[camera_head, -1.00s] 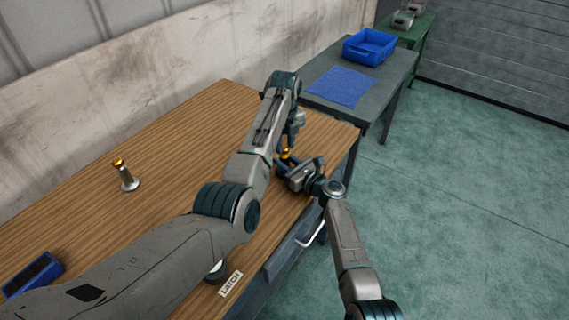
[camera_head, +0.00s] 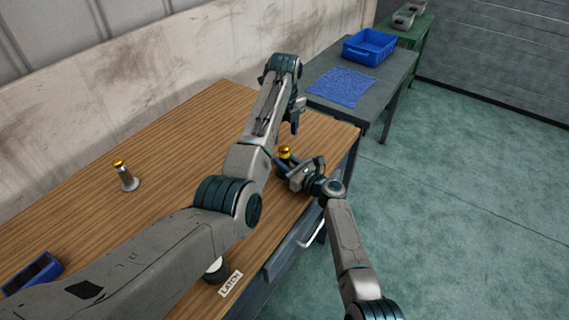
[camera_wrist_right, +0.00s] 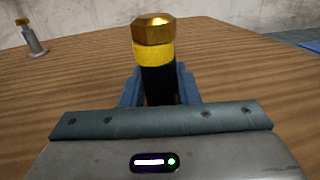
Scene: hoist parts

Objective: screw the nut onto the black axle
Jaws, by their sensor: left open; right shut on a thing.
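The black axle (camera_wrist_right: 158,84) stands upright between the blue fingers of my right gripper (camera_wrist_right: 158,92), which is shut on it. A yellow band circles the axle's upper part. The gold hexagonal nut (camera_wrist_right: 153,28) sits on the axle's top end, just above the band, and looks level. In the head view the nut (camera_head: 284,149) shows small above my right gripper (camera_head: 283,165). My left gripper (camera_head: 294,127) is open and empty, pointing down, above the nut and apart from it. How far the nut is threaded cannot be seen.
A silver post with a gold top (camera_head: 126,178) stands on the wooden table (camera_head: 80,215) at left. A blue tray (camera_head: 50,268) lies at the near left, a LATCH label (camera_head: 231,284) at the front edge. A grey side table holds a blue mat (camera_head: 341,87) and blue bin (camera_head: 369,48).

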